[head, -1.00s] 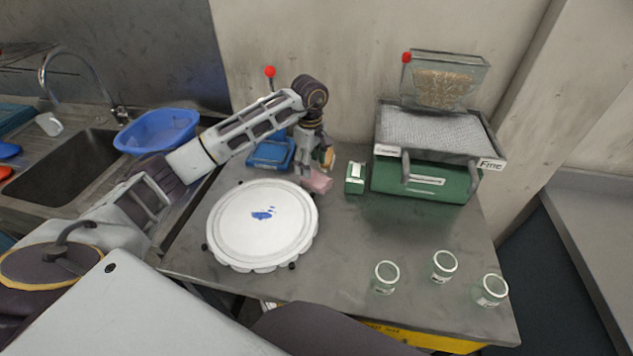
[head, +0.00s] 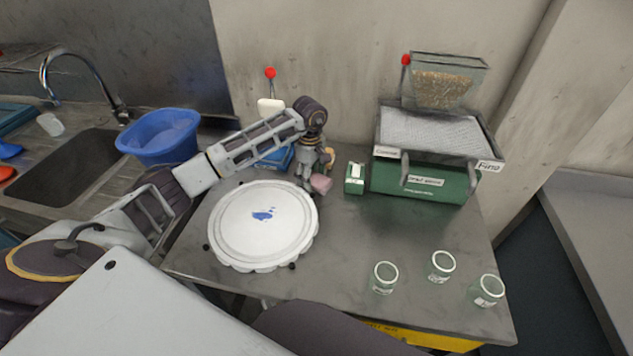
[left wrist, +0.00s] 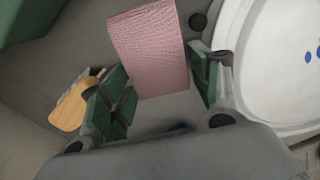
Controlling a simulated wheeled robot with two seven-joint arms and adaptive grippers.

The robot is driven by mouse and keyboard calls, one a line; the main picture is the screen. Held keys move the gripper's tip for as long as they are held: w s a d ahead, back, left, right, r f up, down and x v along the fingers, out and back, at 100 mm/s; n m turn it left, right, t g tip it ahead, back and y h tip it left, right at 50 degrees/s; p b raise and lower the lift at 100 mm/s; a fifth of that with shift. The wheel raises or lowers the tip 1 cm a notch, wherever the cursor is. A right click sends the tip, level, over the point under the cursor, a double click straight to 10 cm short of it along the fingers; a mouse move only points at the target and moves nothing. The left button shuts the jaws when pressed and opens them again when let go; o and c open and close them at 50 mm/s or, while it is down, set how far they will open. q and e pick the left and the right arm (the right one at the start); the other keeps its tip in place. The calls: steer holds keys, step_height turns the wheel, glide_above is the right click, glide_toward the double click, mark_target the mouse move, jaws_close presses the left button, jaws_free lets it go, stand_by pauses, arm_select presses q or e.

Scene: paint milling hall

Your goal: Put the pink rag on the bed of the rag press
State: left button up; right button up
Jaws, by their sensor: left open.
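The pink rag (head: 321,184) is on the grey table, right of the white round lid. In the left wrist view the folded rag (left wrist: 150,50) spans the space between my left fingers, which stand apart on either side of it. My left gripper (head: 306,182) is open and low over the table at the rag. The rag press, with a blue base (head: 280,157), a white plate (head: 271,106) and a red-knobbed lever (head: 270,73), stands behind my left arm. The arm hides much of its bed. My right gripper is not in view.
The round white lid (head: 247,235) stands left of the rag. A wooden-handled item (left wrist: 70,107) is close beside the gripper. A small green box (head: 355,179) and the green mill (head: 420,178) stand right. Three jars (head: 384,278) are near the front. A blue basin (head: 160,140) is left.

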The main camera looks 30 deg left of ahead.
arm_select(q)
steer(key=shift+c, duration=0.3)
steer(key=c, duration=0.6)
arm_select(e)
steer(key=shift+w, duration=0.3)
arm_select(q)
steer(key=shift+r, duration=0.1)
step_height(320, 180, up, 10)
steer(key=shift+f+b, duration=0.1)
steer(key=shift+b, duration=0.45)
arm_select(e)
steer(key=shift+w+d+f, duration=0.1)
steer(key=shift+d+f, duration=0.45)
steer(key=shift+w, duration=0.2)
